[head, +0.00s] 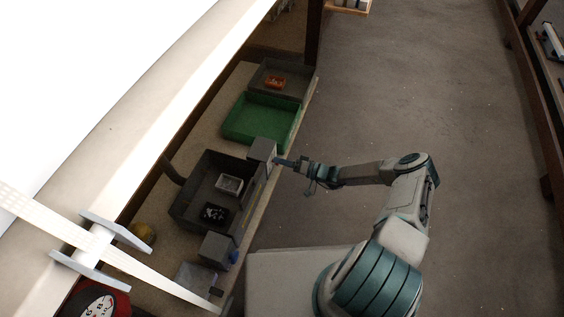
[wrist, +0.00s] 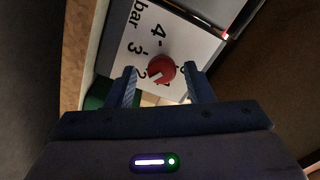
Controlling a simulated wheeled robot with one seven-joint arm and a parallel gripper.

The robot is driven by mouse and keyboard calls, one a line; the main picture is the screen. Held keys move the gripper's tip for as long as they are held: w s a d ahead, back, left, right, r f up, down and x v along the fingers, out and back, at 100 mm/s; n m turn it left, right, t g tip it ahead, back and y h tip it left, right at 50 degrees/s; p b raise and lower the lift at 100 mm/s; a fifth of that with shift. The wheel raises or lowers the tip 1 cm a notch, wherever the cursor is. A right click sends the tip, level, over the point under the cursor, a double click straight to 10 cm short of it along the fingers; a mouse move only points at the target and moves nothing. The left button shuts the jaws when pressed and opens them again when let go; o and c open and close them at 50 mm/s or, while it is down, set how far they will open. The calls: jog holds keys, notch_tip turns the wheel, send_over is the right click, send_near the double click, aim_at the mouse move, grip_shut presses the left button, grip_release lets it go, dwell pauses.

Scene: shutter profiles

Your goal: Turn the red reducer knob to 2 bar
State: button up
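The red reducer knob (wrist: 162,68) sits on a white dial plate (wrist: 185,38) in the wrist view. The plate has black markings, "bar", 4, 3 and a partly covered 2. A white pointer mark on the knob points toward the lower left, near the 2. My gripper (wrist: 161,78) is open, with one blue finger on each side of the knob; I see gaps between fingers and knob. In the head view my gripper (head: 281,161) is at a grey box (head: 262,150) on the bench edge; the knob is hidden there.
The bench carries a dark grey crate (head: 180,207) with small items, a green tray (head: 238,138) and a grey tray (head: 296,95) behind it. Another grey box (head: 216,249) stands nearer. The floor (head: 400,90) right of the bench is clear.

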jog(key=shift+a, duration=0.15)
jog(key=shift+s, duration=0.1)
jog(key=p+v, duration=0.2)
jog(key=v, duration=1.2)
jog(key=shift+p, duration=0.4)
jog(key=shift+a, duration=0.1)
